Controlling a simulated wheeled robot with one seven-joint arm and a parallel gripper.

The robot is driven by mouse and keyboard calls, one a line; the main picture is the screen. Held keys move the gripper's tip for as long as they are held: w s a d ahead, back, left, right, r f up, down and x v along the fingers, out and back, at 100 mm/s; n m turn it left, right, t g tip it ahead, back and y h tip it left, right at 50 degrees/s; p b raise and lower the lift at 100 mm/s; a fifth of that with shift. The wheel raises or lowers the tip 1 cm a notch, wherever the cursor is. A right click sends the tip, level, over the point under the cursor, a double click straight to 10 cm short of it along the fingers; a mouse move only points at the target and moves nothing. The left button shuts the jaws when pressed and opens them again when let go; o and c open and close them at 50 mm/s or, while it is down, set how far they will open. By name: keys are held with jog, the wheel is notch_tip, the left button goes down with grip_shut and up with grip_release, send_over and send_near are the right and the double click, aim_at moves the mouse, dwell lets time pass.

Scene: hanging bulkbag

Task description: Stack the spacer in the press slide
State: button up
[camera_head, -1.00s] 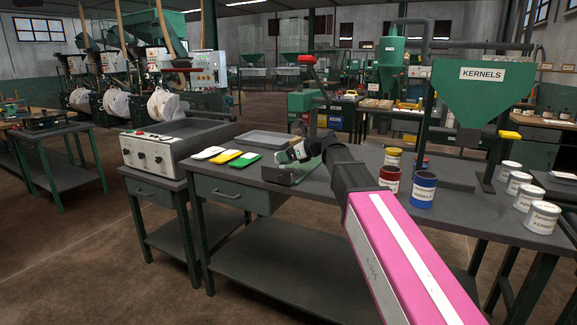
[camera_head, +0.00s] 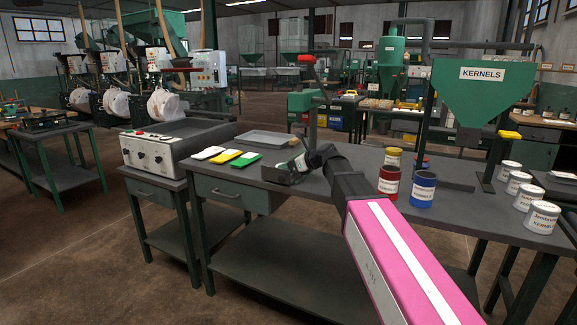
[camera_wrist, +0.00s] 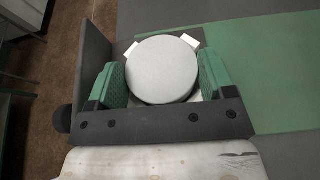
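The spacer (camera_wrist: 162,70) is a round, pale grey disc in the wrist view, seen from above. My gripper (camera_wrist: 162,78) has its green pads close against the disc's left and right sides, shut on it. In the head view, my gripper (camera_head: 302,161) is low over the dark press slide (camera_head: 284,178) at the table's front edge. The slide's dark wall (camera_wrist: 94,55) shows left of the gripper in the wrist view. The disc's underside is hidden, so I cannot tell whether it touches what is below. Pale pieces show behind its far edge.
The press column (camera_head: 312,115) with its red-knobbed lever stands just behind. White, yellow and green pads (camera_head: 228,156) and a grey tray (camera_head: 265,139) lie left. Red, blue and yellow cans (camera_head: 389,180) stand right of my arm, near white cans (camera_head: 541,217).

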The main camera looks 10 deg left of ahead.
jog(key=o, duration=0.4)
jog(key=shift+r, duration=0.1)
jog(key=shift+r, duration=0.2)
jog(key=v, duration=1.2)
jog(key=shift+s, duration=0.15)
